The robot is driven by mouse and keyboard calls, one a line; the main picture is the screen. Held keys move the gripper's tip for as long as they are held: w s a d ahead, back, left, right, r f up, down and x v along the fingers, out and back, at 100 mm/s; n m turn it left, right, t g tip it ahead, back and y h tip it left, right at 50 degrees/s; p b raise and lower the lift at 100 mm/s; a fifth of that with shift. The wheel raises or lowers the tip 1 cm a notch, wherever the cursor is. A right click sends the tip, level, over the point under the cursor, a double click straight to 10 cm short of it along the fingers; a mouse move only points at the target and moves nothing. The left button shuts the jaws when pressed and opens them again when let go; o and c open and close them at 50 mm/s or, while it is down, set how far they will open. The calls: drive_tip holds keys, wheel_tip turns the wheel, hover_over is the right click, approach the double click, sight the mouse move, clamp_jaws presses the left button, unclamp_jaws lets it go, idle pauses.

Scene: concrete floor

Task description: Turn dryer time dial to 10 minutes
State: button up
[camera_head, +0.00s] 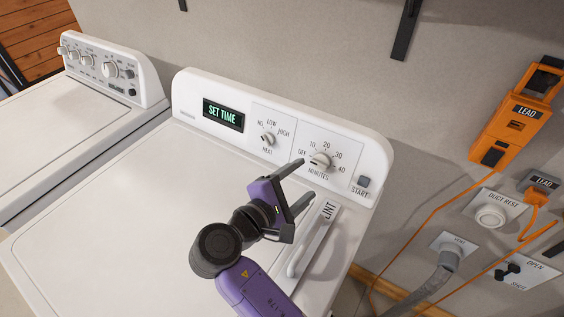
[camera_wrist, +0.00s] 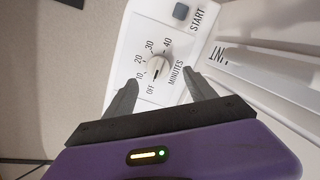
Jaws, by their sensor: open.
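The dryer's time dial (camera_head: 320,161) is a round white knob on the right panel. Marks OFF, 10, 20, 30 and 40 ring it, with MINUTES below. In the wrist view the dial (camera_wrist: 157,67) shows a dark pointer mark on the side toward OFF. The display (camera_head: 223,114) reads SET TIME. My gripper (camera_head: 298,182) is open, its fingers close in front of the panel. In the wrist view my gripper (camera_wrist: 163,92) has its fingertips spread with the dial ahead between them. The fingers appear apart from the dial; whether they touch is not clear.
A heat dial (camera_head: 267,139) sits left of the time dial and a START button (camera_head: 364,181) to its right. The lint handle (camera_head: 315,240) lies below my gripper. A washer (camera_head: 110,70) stands at left; an orange lead box (camera_head: 515,112) hangs on the right wall.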

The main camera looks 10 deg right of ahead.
sight(317, 165)
drive_tip(key=shift+w+a, duration=0.15)
drive_tip(key=shift+a, duration=0.15)
drive_tip(key=shift+w+d, duration=0.1)
drive_tip(key=shift+w, duration=0.1)
drive_tip(key=shift+p+x, duration=0.6)
drive_tip(key=shift+x, duration=2.9)
drive_tip(key=c, duration=1.4)
